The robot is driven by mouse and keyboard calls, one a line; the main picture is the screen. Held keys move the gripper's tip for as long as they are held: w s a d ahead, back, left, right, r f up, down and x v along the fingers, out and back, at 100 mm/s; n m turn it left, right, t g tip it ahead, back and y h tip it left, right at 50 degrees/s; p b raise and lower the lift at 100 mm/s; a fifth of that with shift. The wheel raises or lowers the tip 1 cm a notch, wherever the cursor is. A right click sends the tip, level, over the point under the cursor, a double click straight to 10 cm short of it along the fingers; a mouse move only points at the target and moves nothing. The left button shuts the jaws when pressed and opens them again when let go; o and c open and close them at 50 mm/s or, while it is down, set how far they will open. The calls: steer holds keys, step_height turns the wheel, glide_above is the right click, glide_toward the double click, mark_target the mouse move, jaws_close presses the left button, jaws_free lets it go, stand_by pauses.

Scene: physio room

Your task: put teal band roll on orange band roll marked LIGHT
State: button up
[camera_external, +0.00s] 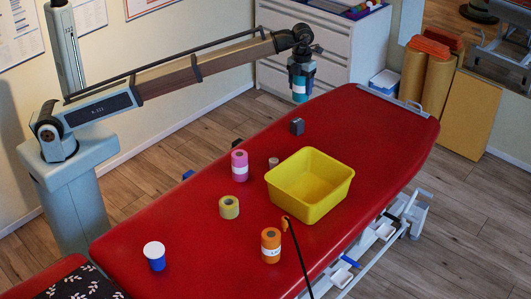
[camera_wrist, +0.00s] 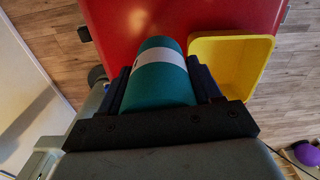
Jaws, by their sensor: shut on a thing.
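The teal band roll (camera_external: 299,88) with a white label band is held in my gripper (camera_external: 300,72), above the far end of the red couch. In the wrist view the teal roll (camera_wrist: 160,75) sits between the two dark fingers of my gripper (camera_wrist: 163,85), which are shut on it. The orange band roll (camera_external: 271,245) stands upright near the front edge of the couch, with a white label whose lettering is too small to read surely. My gripper is far behind it and higher. The orange roll does not show in the wrist view.
A yellow bin (camera_external: 310,185) stands on the red couch (camera_external: 200,255) between my gripper and the orange roll.

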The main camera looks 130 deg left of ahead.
steer(key=w+d, duration=1.1)
steer(key=d, duration=0.1)
glide_above(271, 234)
step_height(271, 234, down, 4)
steer(key=shift+n, duration=0.4)
steer(key=shift+a+f, duration=0.1)
steer(key=shift+f, duration=5.6)
steer(key=shift+f, duration=0.15)
steer(key=o, duration=1.3)
